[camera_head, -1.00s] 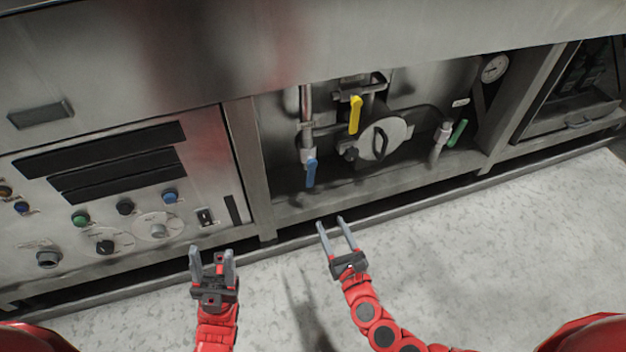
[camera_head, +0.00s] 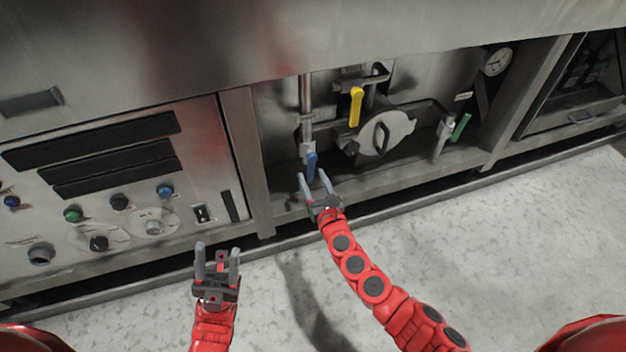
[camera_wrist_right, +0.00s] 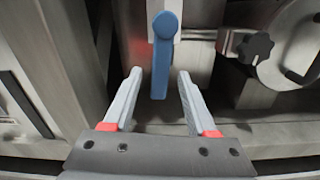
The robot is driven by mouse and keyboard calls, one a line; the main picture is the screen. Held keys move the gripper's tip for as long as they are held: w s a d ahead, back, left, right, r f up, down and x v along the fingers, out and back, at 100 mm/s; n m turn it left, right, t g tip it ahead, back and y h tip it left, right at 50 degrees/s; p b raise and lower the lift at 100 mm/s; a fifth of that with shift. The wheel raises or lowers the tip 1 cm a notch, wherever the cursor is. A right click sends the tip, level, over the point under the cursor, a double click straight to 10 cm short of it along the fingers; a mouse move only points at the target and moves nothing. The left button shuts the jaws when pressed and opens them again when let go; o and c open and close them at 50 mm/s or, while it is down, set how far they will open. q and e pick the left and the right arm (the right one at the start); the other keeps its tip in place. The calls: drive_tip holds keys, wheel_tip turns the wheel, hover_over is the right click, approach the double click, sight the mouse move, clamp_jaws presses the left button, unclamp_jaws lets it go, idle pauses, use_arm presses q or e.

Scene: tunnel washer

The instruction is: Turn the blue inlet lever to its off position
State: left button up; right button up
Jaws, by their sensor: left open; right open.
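The blue inlet lever (camera_head: 311,166) hangs straight down from a vertical pipe (camera_head: 306,110) in the washer's open bay. My right gripper (camera_head: 313,177) is open and just below the lever in the head view. In the right wrist view the blue lever (camera_wrist_right: 161,58) points down, and its lower end shows between the open fingers of my right gripper (camera_wrist_right: 156,100). I cannot tell how deep the lever sits between them; no contact shows. My left gripper (camera_head: 217,259) is open and empty over the floor, in front of the control panel.
A yellow lever (camera_head: 355,106) and a round hatch (camera_head: 387,133) are to the right of the blue lever. A green lever (camera_head: 461,127) and a gauge (camera_head: 497,61) are farther right. A frame post (camera_head: 247,160) stands left of the bay. The floor (camera_head: 480,250) in front is clear.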

clamp_jaws()
idle(1.4)
